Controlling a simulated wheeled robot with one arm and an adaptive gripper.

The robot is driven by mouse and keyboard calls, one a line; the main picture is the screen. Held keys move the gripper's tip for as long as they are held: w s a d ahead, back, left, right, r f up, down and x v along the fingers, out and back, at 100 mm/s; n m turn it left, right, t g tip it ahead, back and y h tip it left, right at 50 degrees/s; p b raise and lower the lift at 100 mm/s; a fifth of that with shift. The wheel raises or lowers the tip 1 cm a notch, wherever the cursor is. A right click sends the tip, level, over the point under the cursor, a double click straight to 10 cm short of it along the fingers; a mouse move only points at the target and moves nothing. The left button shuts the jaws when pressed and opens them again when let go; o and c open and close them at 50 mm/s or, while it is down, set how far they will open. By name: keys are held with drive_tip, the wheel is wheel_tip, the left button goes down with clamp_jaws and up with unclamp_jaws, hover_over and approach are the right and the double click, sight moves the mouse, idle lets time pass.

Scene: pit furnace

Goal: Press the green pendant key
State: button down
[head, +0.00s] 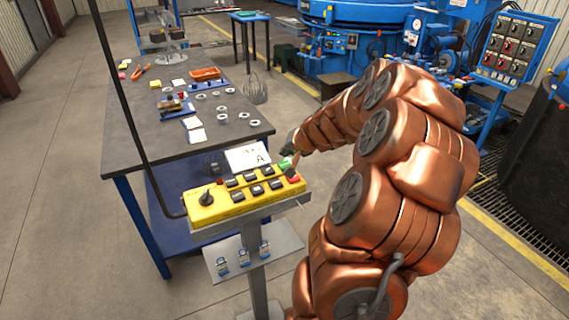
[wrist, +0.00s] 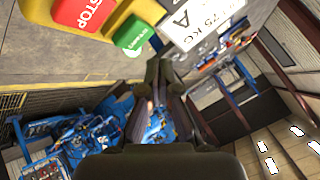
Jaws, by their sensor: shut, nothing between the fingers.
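The yellow pendant (head: 232,205) stands on a grey post, with rows of black keys and a rotary knob at its left end. Its green key (head: 285,163) is at the far right end; in the wrist view the green key (wrist: 133,36) is at the upper middle, with blurred white lettering. A red STOP key (wrist: 84,12) is beside it. My gripper (wrist: 159,68) is shut and empty. Its fingertips show just below and right of the green key in the wrist view, apart from it in the picture. In the head view the gripper is close by the key, partly hidden by my arm.
A white card (head: 247,157) marked A stands behind the pendant. A low shelf (head: 252,250) with small padlock-like items is on the post. A dark workbench (head: 160,135) with rings, notes and an orange tray is behind. Blue machinery (head: 345,40) stands at the back.

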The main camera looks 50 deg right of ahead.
sight(286, 165)
drive_tip(key=shift+r+p, duration=0.7)
drive_tip(key=shift+r, duration=1.1)
